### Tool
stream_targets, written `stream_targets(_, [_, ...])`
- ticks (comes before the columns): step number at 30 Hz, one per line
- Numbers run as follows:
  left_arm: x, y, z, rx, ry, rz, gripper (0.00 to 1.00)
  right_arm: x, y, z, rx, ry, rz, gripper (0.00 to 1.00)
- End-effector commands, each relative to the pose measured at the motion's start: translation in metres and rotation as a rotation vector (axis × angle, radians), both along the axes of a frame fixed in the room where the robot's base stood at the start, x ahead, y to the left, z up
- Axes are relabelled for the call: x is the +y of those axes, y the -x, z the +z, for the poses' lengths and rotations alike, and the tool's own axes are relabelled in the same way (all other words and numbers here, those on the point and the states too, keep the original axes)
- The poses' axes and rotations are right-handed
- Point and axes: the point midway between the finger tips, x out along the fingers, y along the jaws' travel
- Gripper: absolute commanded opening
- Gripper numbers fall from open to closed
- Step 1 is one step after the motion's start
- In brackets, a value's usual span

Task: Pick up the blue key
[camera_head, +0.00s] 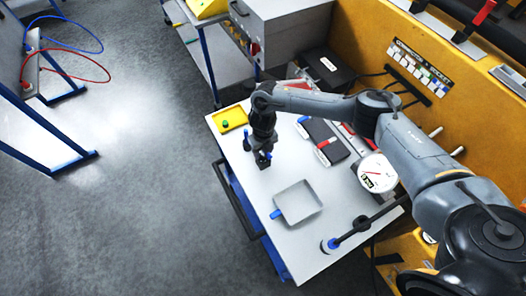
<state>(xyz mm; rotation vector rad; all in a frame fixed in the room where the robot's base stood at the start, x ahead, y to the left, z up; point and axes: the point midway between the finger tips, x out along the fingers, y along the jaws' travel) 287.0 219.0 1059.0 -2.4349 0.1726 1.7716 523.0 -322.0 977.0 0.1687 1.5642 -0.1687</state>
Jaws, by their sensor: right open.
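My right gripper (262,161) hangs over the left part of the white table (252,185), with its fingers pointing down. Its jaws are open, and blue parts show on it. A small blue piece (276,214) lies at the left corner of a grey square tray (298,202), below and slightly right of the gripper in the picture. I cannot tell whether this piece is the blue key or part of the tray. The gripper is apart from it. My left gripper is not in view.
A yellow tray (231,119) with a green item stands at the table's far left corner. A dark case (325,141), a round dial (377,172) and a black bar with a blue-ringed end (329,245) are also there. An orange panel (365,40) stands behind.

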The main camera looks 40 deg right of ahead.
Motion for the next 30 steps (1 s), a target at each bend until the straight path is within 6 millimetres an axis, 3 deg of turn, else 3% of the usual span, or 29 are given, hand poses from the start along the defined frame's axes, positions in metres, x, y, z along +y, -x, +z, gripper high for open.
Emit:
stream_targets(7, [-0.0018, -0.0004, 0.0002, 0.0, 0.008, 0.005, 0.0, 0.0002, 0.0002, -0.002, 0.0, 0.0, 0.001, 0.49])
stream_targets(17, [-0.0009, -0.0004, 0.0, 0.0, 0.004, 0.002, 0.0, 0.0002, 0.0001, -0.0016, 0.0, 0.0, 0.0, 0.0])
stream_targets(30, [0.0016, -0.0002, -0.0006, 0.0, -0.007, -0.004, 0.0, 0.0002, -0.0011, 0.004, -0.002, -0.002, 0.0, 0.0])
